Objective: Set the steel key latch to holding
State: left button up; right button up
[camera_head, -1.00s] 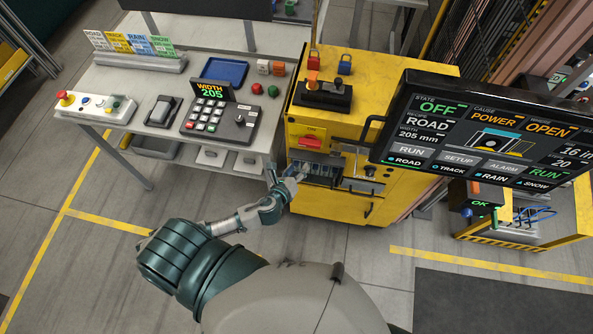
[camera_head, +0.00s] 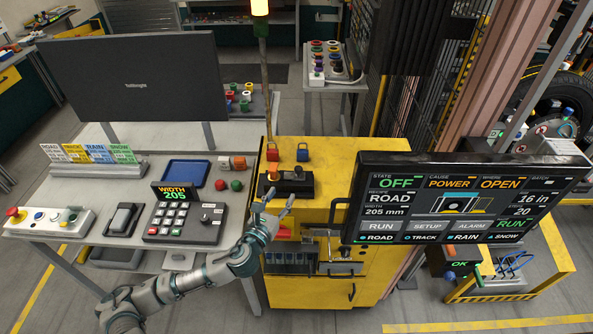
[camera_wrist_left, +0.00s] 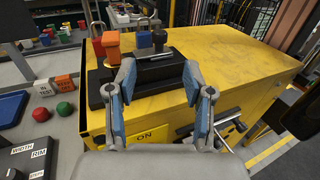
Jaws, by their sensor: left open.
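A black key block (camera_head: 287,187) sits on top of the yellow cabinet (camera_head: 330,152), near its front left edge. It carries an orange key handle (camera_wrist_left: 112,45) on the left and a dark knob (camera_wrist_left: 159,38) behind. A thin pale steel strip (camera_wrist_left: 160,57) shows on its raised part; I cannot tell for sure that this is the key latch or how it is set. My left gripper (camera_head: 277,200) is open just in front of the block. In the left wrist view its fingers (camera_wrist_left: 158,86) spread across the block's front with nothing held. My right gripper is out of view.
Red and blue padlocks (camera_head: 302,153) stand behind the block. A large status screen (camera_head: 455,198) overhangs the cabinet's right side, showing OFF. The control desk (camera_head: 85,185) with keypad (camera_head: 178,222) stands to the left. The cabinet top right of the block is clear.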

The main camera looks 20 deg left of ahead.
aim_at(297, 171)
pick_arm(q)
jog(key=w, duration=0.4)
jog(key=w+d, duration=0.1)
jog(key=w, duration=0.3)
jog(key=w+p, duration=0.1)
jog(key=w, duration=0.3)
jog(key=shift+w+d+f, duration=0.1)
jog(key=shift+d, duration=0.1)
